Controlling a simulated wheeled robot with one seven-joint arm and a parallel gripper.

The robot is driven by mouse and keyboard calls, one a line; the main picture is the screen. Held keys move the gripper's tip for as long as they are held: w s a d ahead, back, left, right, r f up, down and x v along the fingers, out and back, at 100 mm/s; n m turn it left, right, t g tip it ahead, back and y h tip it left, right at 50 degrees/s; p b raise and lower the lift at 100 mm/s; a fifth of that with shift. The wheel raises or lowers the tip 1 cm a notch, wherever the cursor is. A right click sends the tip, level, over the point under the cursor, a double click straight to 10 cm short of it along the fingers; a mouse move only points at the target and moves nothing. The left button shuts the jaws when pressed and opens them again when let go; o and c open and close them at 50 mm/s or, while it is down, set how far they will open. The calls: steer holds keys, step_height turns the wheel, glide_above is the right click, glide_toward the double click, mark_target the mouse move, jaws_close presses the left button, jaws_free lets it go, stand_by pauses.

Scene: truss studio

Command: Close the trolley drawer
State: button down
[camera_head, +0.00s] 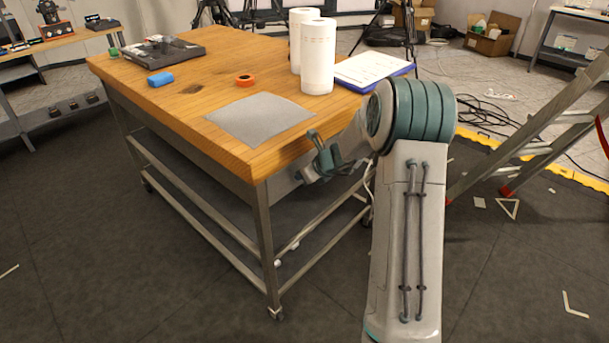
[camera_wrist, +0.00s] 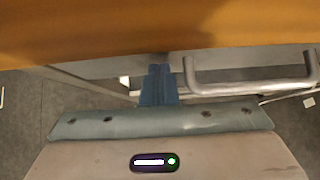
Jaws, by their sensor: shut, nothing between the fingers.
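The trolley (camera_head: 205,140) has a wooden top and a grey metal frame on castors. At its near short end, a grey drawer front (camera_head: 283,186) sits under the top's edge. In the wrist view, the pale drawer front (camera_wrist: 112,68) lies below the wooden edge, with a bar handle (camera_wrist: 250,88) at the right. My gripper (camera_head: 308,172) is at this end of the trolley; in the wrist view its blue fingers (camera_wrist: 158,72) are shut and empty, left of the handle. They point at the drawer front; I cannot tell if they touch it. How far the drawer stands out is unclear.
On the trolley top are two white rolls (camera_head: 318,58), a grey sheet (camera_head: 261,118), orange tape (camera_head: 244,80), a blue block (camera_head: 160,79) and a clipboard (camera_head: 372,70). A ladder (camera_head: 545,140) stands at the right.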

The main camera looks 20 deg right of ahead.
steer(key=shift+w+a+r, duration=0.2)
steer(key=shift+a+r, duration=0.05)
steer(key=s+d+r, duration=0.7)
steer(key=s, duration=0.3)
steer(key=s+a+r+n+g+p, duration=0.3)
steer(key=s+a+r+n+p, duration=0.3)
steer(key=s+a+r+n, duration=0.6)
steer(key=s+r+n+g+h+p, duration=0.1)
steer(key=s+r+n+h+p, duration=0.1)
steer(key=s+n, duration=0.6)
steer(key=s+d+r+n+h+p, duration=0.1)
steer(key=s+r+n+h+p, duration=0.1)
steer(key=s+n, duration=0.7)
steer(key=shift+d+r+g+h, duration=0.15)
steer(key=shift+d+g+h, duration=0.15)
steer(key=shift+g+h, duration=0.15)
